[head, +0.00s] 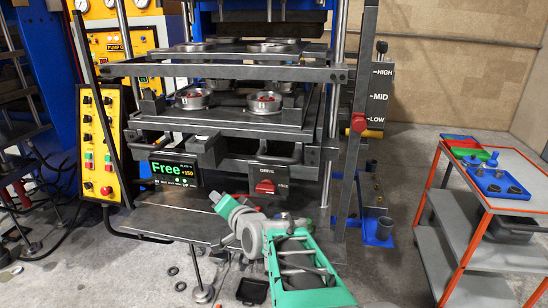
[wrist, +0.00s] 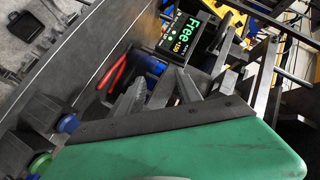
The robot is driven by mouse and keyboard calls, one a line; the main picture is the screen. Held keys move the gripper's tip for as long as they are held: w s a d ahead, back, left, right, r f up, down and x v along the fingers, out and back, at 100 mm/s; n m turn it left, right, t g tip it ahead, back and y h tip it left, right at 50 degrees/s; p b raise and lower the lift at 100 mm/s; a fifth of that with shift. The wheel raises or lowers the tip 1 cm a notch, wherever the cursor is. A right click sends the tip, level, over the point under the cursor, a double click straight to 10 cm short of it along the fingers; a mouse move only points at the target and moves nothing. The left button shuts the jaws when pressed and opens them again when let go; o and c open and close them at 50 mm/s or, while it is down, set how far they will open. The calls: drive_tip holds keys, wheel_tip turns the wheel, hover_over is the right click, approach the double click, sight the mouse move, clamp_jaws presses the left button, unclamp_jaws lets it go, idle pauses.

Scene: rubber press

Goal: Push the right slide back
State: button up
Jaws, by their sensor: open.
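In the head view the lower level of the press has two dark steel slides side by side. The right slide (head: 262,123) carries round metal moulds with red contents, and a dark bar handle (head: 277,158) shows below its front edge. The left slide (head: 160,124) also carries a metal mould (head: 192,99). My gripper is at the end of my green arm, low in front of the press, below and left of the right handle. In the head view its fingers cannot be made out. In the wrist view my gripper (wrist: 160,92) has its two grey fingers apart, with nothing seen between them.
A "Free" display (head: 175,173) and a red-knobbed box (head: 265,187) hang below the slides. A yellow control panel (head: 100,140) stands left. A steel shelf (head: 160,217) lies low in front. A red-framed cart (head: 490,205) stands right. Open floor lies between press and cart.

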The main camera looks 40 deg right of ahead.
sight(277, 163)
drive_tip(key=s+d+r+m+t+h, duration=0.1)
drive_tip(key=d+r+m+h, duration=0.1)
drive_tip(key=d, duration=0.3)
drive_tip(key=s+d+r+m+t+h, duration=0.1)
drive_tip(key=s+d+r+m+h, duration=0.1)
drive_tip(key=d+m, duration=0.2)
drive_tip(key=s+d+r+m+t+h, duration=0.1)
drive_tip(key=s+d+r+m+h, duration=0.1)
drive_tip(key=d, duration=0.4)
drive_tip(key=shift+s+d+r+m+h, duration=0.1)
drive_tip(key=shift+d+r+m+h, duration=0.15)
drive_tip(key=shift+m, duration=0.25)
drive_tip(key=shift+s+d+r+m+h, duration=0.1)
drive_tip(key=shift+m+h, duration=0.25)
drive_tip(key=shift+m, duration=0.15)
drive_tip(key=p+x, duration=0.2)
drive_tip(key=x, duration=0.5)
drive_tip(key=shift+w, duration=0.25)
drive_tip(key=shift+f, duration=0.1)
clamp_jaws()
drive_tip(key=shift+f, duration=0.1)
